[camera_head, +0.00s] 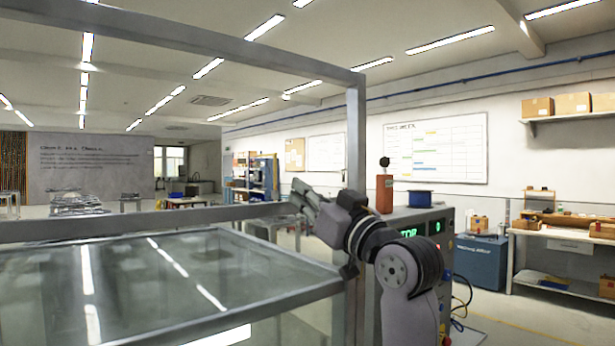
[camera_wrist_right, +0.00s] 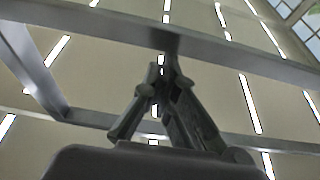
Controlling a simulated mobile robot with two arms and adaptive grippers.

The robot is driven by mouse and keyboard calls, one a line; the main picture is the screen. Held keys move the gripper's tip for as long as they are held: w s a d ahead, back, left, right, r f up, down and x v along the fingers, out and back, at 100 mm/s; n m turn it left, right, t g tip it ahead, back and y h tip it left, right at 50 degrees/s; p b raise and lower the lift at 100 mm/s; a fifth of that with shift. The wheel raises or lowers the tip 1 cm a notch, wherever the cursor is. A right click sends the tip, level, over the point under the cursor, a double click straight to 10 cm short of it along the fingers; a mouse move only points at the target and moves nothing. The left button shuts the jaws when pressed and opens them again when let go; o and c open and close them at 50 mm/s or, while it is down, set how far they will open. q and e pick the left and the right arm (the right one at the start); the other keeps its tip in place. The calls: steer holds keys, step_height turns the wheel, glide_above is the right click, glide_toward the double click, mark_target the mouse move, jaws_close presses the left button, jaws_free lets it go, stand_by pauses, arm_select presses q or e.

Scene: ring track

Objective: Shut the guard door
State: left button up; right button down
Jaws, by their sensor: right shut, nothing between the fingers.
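A grey metal guard frame (camera_head: 355,150) fills the left and middle of the head view, with a top beam, a middle rail and an upright post. Below the rail a clear framed panel (camera_head: 150,275) lies flat or nearly so and reflects the ceiling lights. I cannot tell for sure which framed part is the guard door. My right gripper (camera_head: 300,193) is shut and empty, by the right end of the middle rail. In the right wrist view the gripper (camera_wrist_right: 163,68) points at a metal bar (camera_wrist_right: 240,58); contact is unclear. My left gripper is out of view.
A control cabinet (camera_head: 425,228) with a green display stands right behind my right arm, with an orange-red block (camera_head: 384,193) and a blue spool (camera_head: 420,199) on top. A workbench (camera_head: 565,235) stands at the far right. Cables hang beside the cabinet.

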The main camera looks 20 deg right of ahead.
steer(key=b, duration=0.8)
glide_above(295, 307)
steer(key=s, duration=0.2)
steer(key=f, duration=1.5)
steer(key=shift+w+d+f, duration=0.1)
steer(key=shift+d+f, duration=0.25)
steer(key=shift+f, duration=0.05)
step_height(295, 307, down, 4)
steer(key=shift+f+b, duration=0.15)
steer(key=shift+b, duration=0.8)
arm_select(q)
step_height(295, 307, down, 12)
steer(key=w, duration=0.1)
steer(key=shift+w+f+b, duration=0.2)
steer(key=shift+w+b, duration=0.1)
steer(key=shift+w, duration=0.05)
arm_select(e)
steer(key=shift+f, duration=0.8)
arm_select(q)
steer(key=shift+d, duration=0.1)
arm_select(e)
steer(key=shift+a, duration=0.1)
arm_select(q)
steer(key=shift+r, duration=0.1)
